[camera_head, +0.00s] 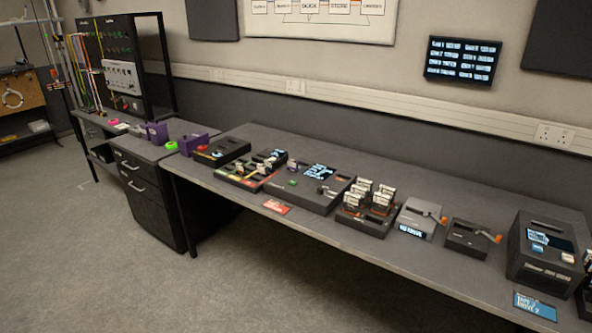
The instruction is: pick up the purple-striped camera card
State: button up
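The purple-striped camera card cannot be made out for sure at this distance. Several small pale cards stand upright in a dark holder (350,213) near the middle of the long desk, but their stripe colours are too small to tell. A flat dark tray (228,175) with several small coloured pieces lies further left on the desk. Purple block-like objects (157,133) stand at the desk's far left end. My gripper is not in view.
The long grey desk (420,262) runs along the wall, its front strip mostly bare. A drawer cabinet (150,195) stands left. The carpet in front is clear.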

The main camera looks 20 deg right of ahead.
aim_at(294, 166)
jog(key=i, duration=1.5)
jog(key=z, duration=1.05)
jog(key=k, duration=0.1)
jog(key=u, duration=2.8)
jog(key=k, duration=0.5)
jog(key=u, duration=0.05)
